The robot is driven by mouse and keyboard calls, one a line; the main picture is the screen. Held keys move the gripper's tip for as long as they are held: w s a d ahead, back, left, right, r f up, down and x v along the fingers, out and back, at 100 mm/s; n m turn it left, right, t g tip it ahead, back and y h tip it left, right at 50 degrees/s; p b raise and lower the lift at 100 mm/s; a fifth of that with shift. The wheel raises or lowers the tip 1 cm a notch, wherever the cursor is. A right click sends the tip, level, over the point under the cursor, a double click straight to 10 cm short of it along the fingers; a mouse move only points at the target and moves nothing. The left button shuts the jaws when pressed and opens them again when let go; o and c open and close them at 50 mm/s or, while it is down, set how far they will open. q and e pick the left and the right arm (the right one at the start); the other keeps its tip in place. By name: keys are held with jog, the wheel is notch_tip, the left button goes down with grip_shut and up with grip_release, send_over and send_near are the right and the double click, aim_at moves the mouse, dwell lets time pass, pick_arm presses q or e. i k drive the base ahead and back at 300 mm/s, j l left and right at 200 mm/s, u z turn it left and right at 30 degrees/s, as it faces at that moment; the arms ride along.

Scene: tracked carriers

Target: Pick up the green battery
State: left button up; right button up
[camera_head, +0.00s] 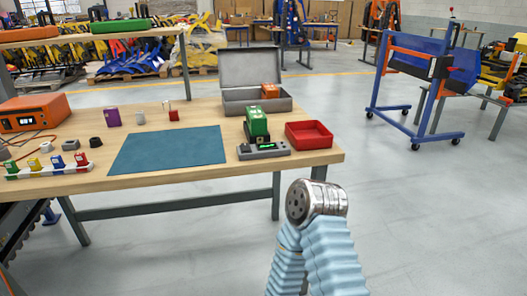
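The green battery (257,121) stands upright in a grey device (264,150) with a small green display, at the right part of the wooden workbench (180,178). Its lower end is hidden in a dark holder. A light blue ribbed arm of mine with a silver metal joint rises from the bottom, right of centre, in front of the bench and apart from the battery. No gripper fingers show, so neither gripper is in view.
A red tray (309,135) sits right of the device. An open grey case (253,101) holding an orange item (270,90) stands behind. A blue-green mat (168,150) lies left. An orange box (34,113) and several small coloured items stand further left. A blue wheeled cart (408,85) stands right.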

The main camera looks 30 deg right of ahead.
aim_at(256, 120)
jog(key=i+l+z, duration=0.25)
jog(key=l, duration=0.25)
jog(key=i+l+z, duration=0.2)
jog(key=i+l, duration=0.15)
jog(key=l, duration=0.1)
